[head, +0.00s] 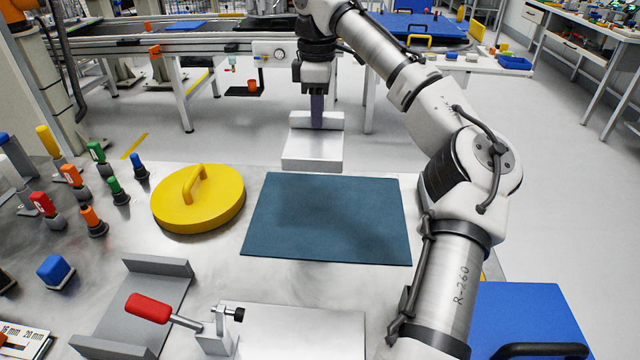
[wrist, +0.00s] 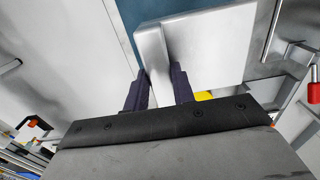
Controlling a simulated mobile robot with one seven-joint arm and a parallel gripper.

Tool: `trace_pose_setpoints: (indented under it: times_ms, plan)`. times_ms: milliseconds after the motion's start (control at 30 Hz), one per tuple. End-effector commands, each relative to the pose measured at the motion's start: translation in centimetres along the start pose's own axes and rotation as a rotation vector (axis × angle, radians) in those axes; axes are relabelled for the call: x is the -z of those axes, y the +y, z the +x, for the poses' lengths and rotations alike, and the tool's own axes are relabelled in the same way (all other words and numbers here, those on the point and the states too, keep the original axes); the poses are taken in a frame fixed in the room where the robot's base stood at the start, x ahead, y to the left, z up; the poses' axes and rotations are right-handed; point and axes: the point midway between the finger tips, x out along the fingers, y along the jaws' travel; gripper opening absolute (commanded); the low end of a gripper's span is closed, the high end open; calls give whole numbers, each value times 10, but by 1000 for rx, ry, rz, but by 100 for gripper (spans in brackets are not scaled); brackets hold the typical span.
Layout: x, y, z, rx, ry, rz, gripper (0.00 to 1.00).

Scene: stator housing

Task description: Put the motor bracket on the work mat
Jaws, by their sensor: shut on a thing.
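The motor bracket (head: 312,158) is a silver L-shaped piece with a flat plate and an upright flange. In the head view it shows just past the far edge of the blue-green work mat (head: 325,222). My gripper (head: 317,115) points down and is shut on the flange. In the wrist view the two dark fingers of my gripper (wrist: 158,88) sit on either side of the flange, and the plate of the bracket (wrist: 212,42) extends to the right. A strip of the mat (wrist: 130,18) shows behind it. The mat is bare. The bracket's height above the table is hard to tell.
A yellow round lid with a handle (head: 198,205) stands left of the mat. A red-handled clamp (head: 165,310) and a grey channel fixture (head: 135,308) are in front. Several coloured plugs stand at the left. A blue case (head: 530,320) is at the lower right.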

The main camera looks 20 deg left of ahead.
Motion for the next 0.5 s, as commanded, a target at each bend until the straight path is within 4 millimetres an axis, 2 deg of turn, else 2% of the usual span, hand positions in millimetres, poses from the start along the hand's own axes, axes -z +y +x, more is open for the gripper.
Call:
trace_pose_setpoints:
  times_ms: [33, 300, 500]
  plan:
    - [-1, -1, 14, 3, 0, 0, 0]
    - [-1, -1, 77, 0, -2, 2, 0]
    - [0, 0, 109, -1, -1, 2, 0]
